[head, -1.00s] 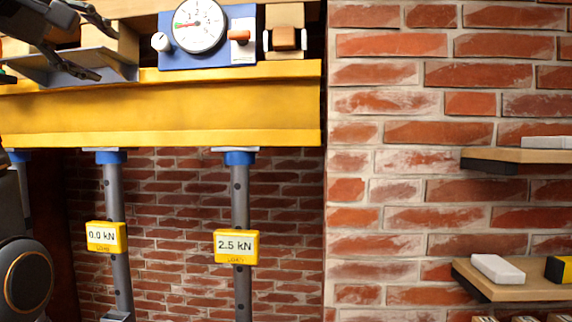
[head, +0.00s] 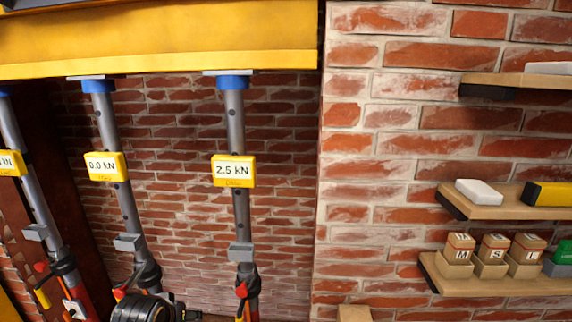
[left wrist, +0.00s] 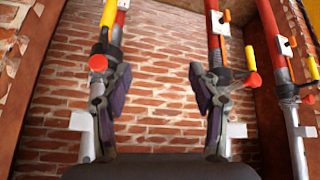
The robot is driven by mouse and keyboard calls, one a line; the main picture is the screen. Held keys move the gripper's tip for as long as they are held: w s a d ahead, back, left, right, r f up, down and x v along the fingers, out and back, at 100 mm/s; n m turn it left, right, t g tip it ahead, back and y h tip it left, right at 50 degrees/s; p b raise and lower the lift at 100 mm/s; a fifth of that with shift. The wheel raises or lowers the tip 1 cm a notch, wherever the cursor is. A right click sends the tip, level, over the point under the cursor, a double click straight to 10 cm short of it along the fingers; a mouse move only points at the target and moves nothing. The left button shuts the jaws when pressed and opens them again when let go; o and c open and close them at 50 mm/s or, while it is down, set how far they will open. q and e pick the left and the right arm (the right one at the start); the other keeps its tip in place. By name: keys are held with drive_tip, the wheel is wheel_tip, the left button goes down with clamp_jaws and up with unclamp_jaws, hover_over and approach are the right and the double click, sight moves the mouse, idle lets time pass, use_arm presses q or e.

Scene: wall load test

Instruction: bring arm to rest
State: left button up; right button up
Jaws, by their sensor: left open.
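My left gripper (left wrist: 161,90) shows in the left wrist view, its two dark fingers spread apart with nothing between them. Steel props with red and yellow fittings stand beyond the fingers, against a brick wall. The fingers look apart from the props, though the gap is hard to judge. In the head view a dark rounded part of my arm (head: 145,308) shows at the bottom edge, in front of the props' lower ends. The left gripper's fingers cannot be made out there. My right gripper is in neither view.
A yellow beam (head: 160,40) rests on several props; one display (head: 234,171) reads 2.5 kN, another (head: 106,166) 0.0 kN. At right, shelves hold a white block (head: 479,192), a yellow-black item (head: 550,194) and several lettered blocks (head: 494,247). The brick wall between is clear.

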use_arm(q)
drive_tip(key=s+d+f+m+g, duration=0.1)
drive_tip(key=s+f+m+g, duration=0.1)
drive_tip(key=s+f, duration=0.6)
drive_tip(key=s+f+m+g, duration=0.1)
drive_tip(key=s+f, duration=0.2)
drive_tip(key=s, duration=0.9)
drive_tip(key=s+a+f+g+b, duration=0.1)
drive_tip(key=s+f+b, duration=0.15)
drive_tip(key=f, duration=1.45)
drive_tip(key=s+a+f+g+b, duration=0.15)
drive_tip(key=f+b, duration=0.25)
drive_tip(key=f, duration=1.4)
drive_tip(key=s+a+f+b, duration=0.1)
drive_tip(key=s+f+b, duration=0.2)
drive_tip(key=s+f, duration=1.3)
drive_tip(key=shift+s+f, duration=0.4)
drive_tip(key=shift+f, duration=0.3)
drive_tip(key=shift+a, duration=0.1)
